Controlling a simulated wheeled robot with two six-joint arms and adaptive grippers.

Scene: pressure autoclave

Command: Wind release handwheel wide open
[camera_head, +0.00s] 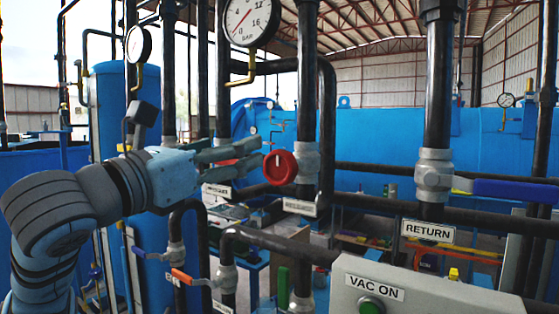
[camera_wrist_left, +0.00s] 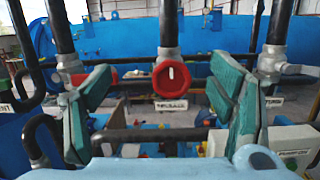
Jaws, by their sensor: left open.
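The red handwheel (camera_head: 281,167) is mounted on a grey valve body on a dark vertical pipe, with a white label plate below it. In the left wrist view the handwheel (camera_wrist_left: 158,78) faces me, with a small pale mark at its middle. My left gripper (camera_head: 243,155) comes in from the left, just short of the handwheel. In the left wrist view its two fingers (camera_wrist_left: 165,98) are spread wide to either side of the wheel, apart from it. Nothing is between them at the near end. My right gripper is not in view.
A second red handle (camera_wrist_left: 80,79) shows left of the wheel, partly behind the left finger. A RETURN pipe with a blue lever (camera_head: 505,188) stands at right. An orange-handled valve (camera_head: 183,277) and a VAC ON panel (camera_head: 420,298) are lower down. A pressure gauge (camera_head: 250,20) hangs above.

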